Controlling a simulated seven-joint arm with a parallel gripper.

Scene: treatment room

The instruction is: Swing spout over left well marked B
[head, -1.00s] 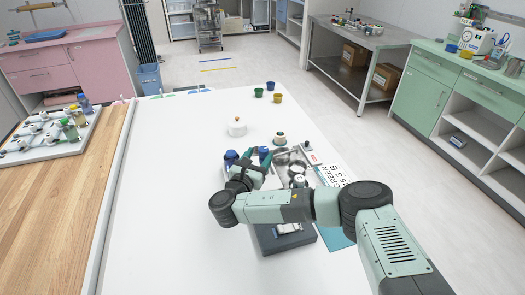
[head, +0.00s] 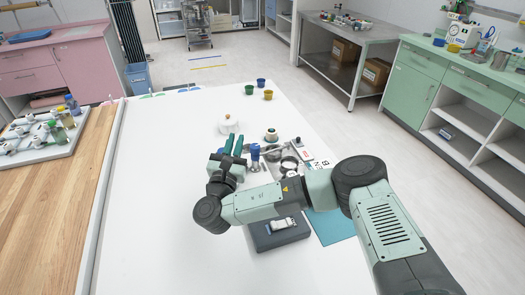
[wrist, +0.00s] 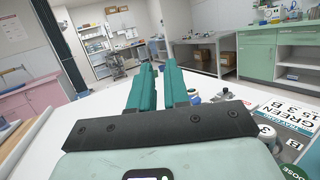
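A metal basin unit (head: 272,160) stands on the white table, right of my gripper. Its wells are small and partly hidden by my arm, and I cannot make out a spout for certain. A blue-topped post (head: 255,152) stands at its left side.
A white lidded pot (head: 229,126) stands just beyond my gripper. A green-and-white round item (head: 271,135) stands behind the basin. Several coloured cups (head: 268,94) are farther back. A dark block (head: 281,232) lies under my arm. The table's left side is clear.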

